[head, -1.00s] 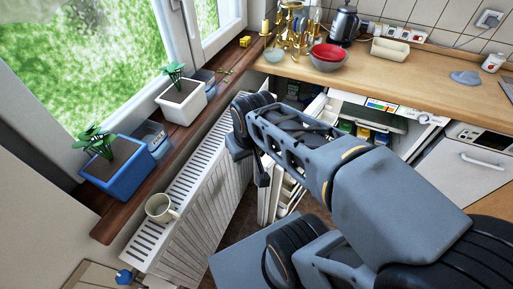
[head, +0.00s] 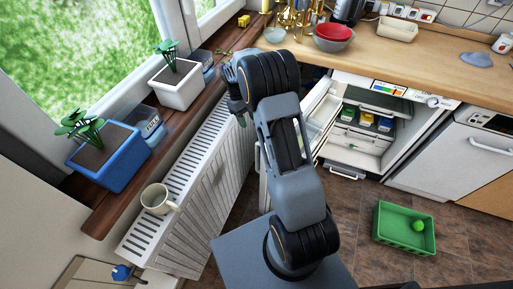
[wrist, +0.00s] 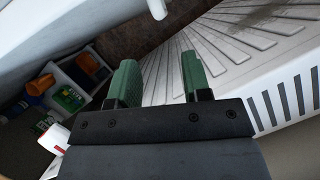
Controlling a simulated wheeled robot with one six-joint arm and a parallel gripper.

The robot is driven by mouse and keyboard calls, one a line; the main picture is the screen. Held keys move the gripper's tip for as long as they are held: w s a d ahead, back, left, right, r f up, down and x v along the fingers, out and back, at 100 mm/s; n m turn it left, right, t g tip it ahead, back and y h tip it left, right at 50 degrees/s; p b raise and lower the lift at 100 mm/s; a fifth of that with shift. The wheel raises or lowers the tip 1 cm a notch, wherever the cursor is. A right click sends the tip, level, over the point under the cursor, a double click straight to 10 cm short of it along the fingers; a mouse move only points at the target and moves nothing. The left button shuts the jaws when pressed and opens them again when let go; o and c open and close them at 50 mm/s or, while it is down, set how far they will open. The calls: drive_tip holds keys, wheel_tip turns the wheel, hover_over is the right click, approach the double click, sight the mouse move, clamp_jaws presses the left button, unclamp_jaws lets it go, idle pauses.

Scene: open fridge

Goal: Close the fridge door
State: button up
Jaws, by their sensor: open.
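The white fridge (head: 372,128) stands under the counter with its inside showing. Its door (head: 318,112) stands open to the left, inner face partly visible and its lower part behind my arm. My gripper (head: 240,112) is above the radiator, left of the door and apart from it as far as I can see. In the wrist view my gripper's two green fingers (wrist: 160,82) are apart, with nothing held between them. Bins with bottles and packs (wrist: 68,88) show at the left there. A pale surface at that view's upper left is too cropped to name surely.
The ribbed radiator (head: 205,165) runs below the sill; a mug (head: 155,198) sits on it. Planters (head: 108,158) stand on the sill. A green crate (head: 402,240) with a ball lies on the floor right of my arm. A red bowl (head: 334,31) is on the counter.

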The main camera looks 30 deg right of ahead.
sight(257, 146)
drive_tip(key=x, duration=1.3)
drive_tip(key=shift+s+d+f, duration=0.1)
drive_tip(key=shift+f, duration=0.25)
drive_tip(key=shift+c, duration=0.2)
clamp_jaws()
